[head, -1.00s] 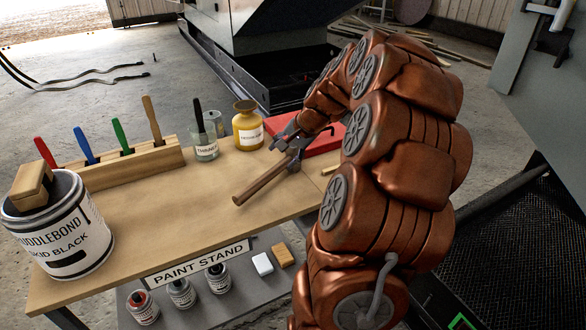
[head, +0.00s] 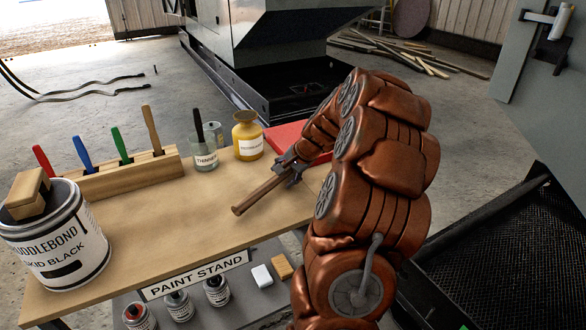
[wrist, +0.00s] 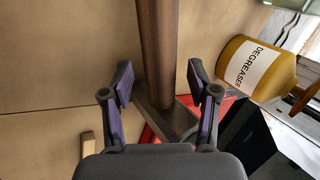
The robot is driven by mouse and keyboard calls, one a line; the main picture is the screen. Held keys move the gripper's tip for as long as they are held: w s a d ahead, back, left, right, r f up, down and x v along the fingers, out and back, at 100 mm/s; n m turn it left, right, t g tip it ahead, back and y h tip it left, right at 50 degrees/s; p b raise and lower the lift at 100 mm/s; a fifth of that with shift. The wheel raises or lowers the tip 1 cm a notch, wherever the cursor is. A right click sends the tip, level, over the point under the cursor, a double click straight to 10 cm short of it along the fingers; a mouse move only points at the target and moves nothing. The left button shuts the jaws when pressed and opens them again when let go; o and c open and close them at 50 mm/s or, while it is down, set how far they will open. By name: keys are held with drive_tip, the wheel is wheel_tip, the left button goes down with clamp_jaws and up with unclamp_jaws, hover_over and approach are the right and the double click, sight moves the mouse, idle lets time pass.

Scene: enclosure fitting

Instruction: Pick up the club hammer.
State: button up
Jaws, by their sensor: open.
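The club hammer lies on the wooden bench top, its brown handle (head: 262,194) pointing toward the front left in the head view. In the wrist view the handle (wrist: 158,50) runs down from the top edge, between the fingers of my gripper (wrist: 158,82). My gripper is open, with a finger on each side of the handle and visible gaps. It also shows in the head view (head: 291,170), over the far end of the hammer. The hammer head is mostly hidden by my gripper and arm.
A yellow degreaser jar (head: 247,138) and a thinner jar (head: 204,155) stand behind the hammer, near a red item (head: 285,137). A large paint tin (head: 60,240) and a brush rack (head: 125,175) are at left. The bench middle is clear.

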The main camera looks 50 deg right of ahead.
clamp_jaws()
idle(0.5)
